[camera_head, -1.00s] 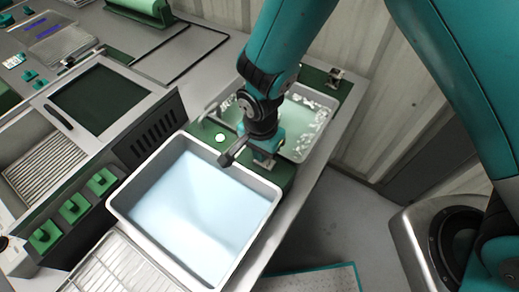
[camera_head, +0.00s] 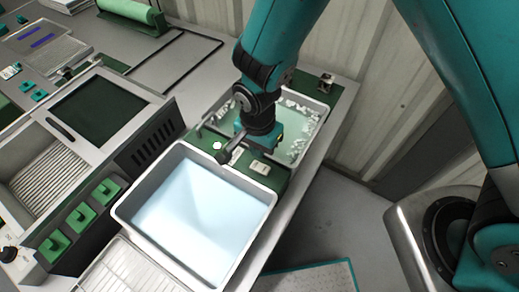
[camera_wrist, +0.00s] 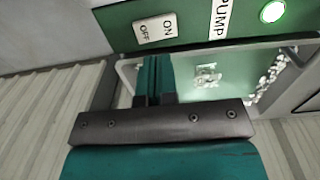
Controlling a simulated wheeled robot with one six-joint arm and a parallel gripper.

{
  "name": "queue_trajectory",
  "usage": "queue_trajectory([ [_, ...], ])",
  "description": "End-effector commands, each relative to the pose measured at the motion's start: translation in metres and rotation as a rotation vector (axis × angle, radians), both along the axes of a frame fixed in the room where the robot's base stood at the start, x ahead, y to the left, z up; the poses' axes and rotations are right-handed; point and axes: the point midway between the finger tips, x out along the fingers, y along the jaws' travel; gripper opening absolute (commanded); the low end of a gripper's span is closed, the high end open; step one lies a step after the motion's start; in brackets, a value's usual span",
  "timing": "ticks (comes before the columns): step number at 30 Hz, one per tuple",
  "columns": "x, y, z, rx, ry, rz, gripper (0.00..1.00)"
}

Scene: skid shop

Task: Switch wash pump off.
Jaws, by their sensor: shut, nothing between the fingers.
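The wash pump switch (camera_wrist: 155,29) is a white rocker marked ON and OFF on a green panel (camera_wrist: 120,27). The label PUMP (camera_wrist: 219,20) and a round lamp (camera_wrist: 272,12), glowing green, are beside it. I cannot tell which side of the rocker is pressed in. In the head view the switch (camera_head: 260,168) is a small pale plate on the panel between two basins, with the lamp (camera_head: 217,146) to its left. My gripper (camera_wrist: 153,88) is shut and empty. It is over the far basin, beside the switch and apart from it.
The near basin (camera_head: 128,213) holds pale blue liquid. The far basin (camera_head: 322,113) holds greenish water with white foam. Green blocks (camera_head: 80,217) line the left side. A corrugated wall (camera_head: 370,95) stands close behind on the right.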

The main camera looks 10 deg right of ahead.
Motion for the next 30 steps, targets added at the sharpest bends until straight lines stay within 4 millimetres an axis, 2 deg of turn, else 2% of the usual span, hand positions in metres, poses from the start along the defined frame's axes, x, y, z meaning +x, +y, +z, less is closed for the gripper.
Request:
queue_trajectory([
  [6,0.006,0.006,0.05,0.006,-0.008,-0.001,0.0],
  [12,0.008,0.009,0.08,0.005,-0.005,-0.001,0.0],
  [18,0.009,0.01,0.091,0.002,-0.003,-0.001,0.0],
  [30,0.009,0.01,0.091,0.002,-0.003,0.0,0.0],
])
